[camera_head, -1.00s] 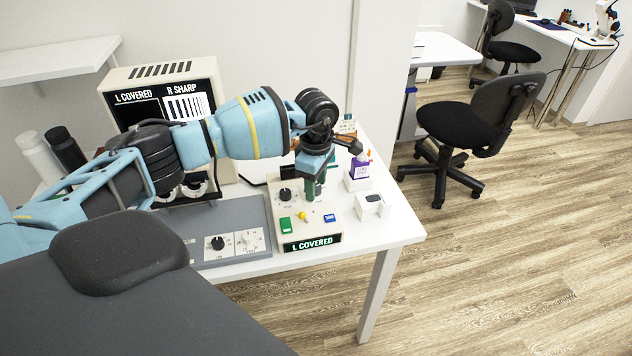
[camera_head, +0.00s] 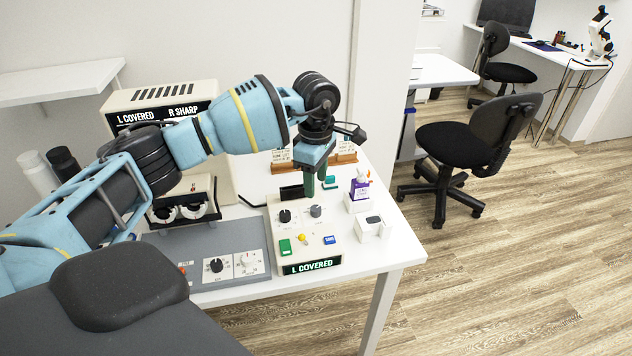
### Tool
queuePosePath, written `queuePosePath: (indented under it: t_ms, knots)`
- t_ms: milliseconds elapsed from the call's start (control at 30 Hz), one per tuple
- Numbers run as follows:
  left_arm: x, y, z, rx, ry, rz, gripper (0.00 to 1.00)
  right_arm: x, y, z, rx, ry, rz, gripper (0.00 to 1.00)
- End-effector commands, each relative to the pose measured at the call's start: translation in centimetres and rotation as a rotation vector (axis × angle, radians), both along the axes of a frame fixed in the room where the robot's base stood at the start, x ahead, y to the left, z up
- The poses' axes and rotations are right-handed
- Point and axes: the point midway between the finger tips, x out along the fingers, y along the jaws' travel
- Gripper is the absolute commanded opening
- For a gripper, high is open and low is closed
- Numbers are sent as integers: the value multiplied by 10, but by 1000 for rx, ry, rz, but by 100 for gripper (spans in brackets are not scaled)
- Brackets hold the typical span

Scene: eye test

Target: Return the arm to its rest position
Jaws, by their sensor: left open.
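My left arm reaches in from the left, over the white table (camera_head: 345,263). My left gripper (camera_head: 317,183) points down with green fingers and is open, with nothing seen between them. It hangs above the back of the cream control box (camera_head: 262,225); the exact height is hard to tell. The box has two dark knobs, a green button (camera_head: 285,247), a small yellow knob (camera_head: 302,238), a blue button (camera_head: 329,240) and a front display reading "L COVERED" (camera_head: 311,265). The cream test unit (camera_head: 160,98) behind reads "L COVERED" and "R SHARP"; my arm hides much of it. My right gripper is not in view.
A grey panel (camera_head: 200,240) with knobs lies left of the box. A white box (camera_head: 373,229) and a purple item (camera_head: 359,188) stand to its right, small signs (camera_head: 345,157) behind. A wall shelf (camera_head: 60,82) is at left. A black chair (camera_head: 455,143) stands right on open floor.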

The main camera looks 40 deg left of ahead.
Motion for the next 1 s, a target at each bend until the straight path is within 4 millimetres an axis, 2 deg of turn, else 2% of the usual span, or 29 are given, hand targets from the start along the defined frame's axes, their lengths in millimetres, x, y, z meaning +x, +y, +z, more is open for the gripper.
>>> queuePosePath:
  t_ms: [367,467,567,667,800,1000]
  knots:
    - [0,0,0,0,0,0,47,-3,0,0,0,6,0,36]
    - [-2,-9,-6,-26,5,-5,47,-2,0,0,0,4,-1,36]
    - [-8,-36,-24,-115,20,-11,47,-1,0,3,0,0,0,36]
    - [-23,-84,-49,-279,49,-6,47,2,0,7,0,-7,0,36]
    - [-53,-161,-75,-568,119,56,47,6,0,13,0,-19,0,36]
    - [-97,-249,-80,-968,265,250,47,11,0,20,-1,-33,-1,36]
